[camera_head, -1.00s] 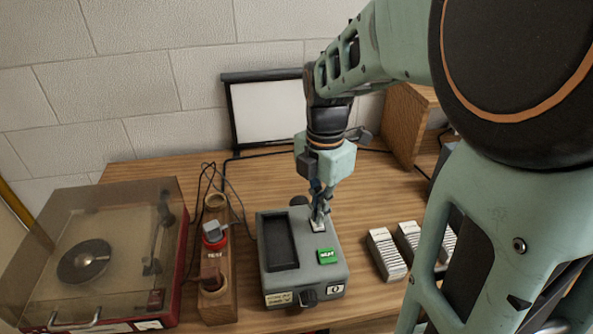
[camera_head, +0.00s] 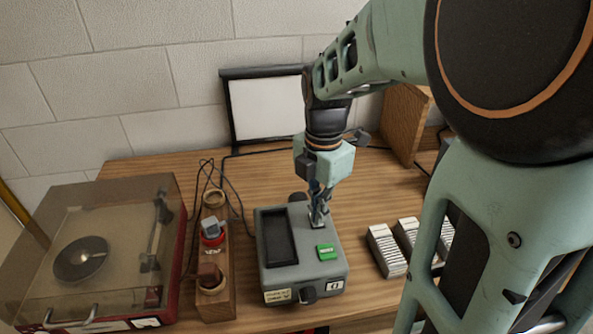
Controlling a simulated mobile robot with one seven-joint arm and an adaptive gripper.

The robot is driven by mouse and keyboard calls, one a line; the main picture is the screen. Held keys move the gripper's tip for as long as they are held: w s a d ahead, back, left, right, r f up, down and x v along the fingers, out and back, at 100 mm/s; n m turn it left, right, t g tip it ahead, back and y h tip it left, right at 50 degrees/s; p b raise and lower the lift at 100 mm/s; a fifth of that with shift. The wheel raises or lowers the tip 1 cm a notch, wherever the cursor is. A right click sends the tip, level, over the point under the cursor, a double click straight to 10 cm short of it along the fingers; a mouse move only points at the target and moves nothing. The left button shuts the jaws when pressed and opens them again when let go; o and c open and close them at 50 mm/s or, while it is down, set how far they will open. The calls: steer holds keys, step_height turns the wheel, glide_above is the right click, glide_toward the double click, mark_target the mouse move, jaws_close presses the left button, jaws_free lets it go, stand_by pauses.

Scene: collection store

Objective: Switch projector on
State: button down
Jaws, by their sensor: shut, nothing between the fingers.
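The projector (camera_head: 297,262) is a grey box on the wooden table, with a dark recessed slot, a green labelled button (camera_head: 326,252) and a dark knob (camera_head: 307,295) on its front face. My gripper (camera_head: 318,222) is shut and points down at the back right of the projector's top, behind the green button. Its fingertips are at or just above the top surface; I cannot tell whether they touch. The label on the button is too small to read surely. A small white screen (camera_head: 267,110) stands at the back against the wall.
A record player (camera_head: 95,255) with a clear lid stands at the left. A wooden block (camera_head: 216,290) with a red-and-grey plug sits beside the projector. Rows of white slides (camera_head: 387,250) lie at the right. Cables cross the table behind. A wooden box (camera_head: 405,125) stands at the back right.

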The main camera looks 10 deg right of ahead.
steer(key=shift+f, duration=0.35)
steer(key=shift+r, duration=0.1)
step_height(320, 180, up, 7)
steer(key=p, duration=0.5)
steer(key=shift+p, duration=0.35)
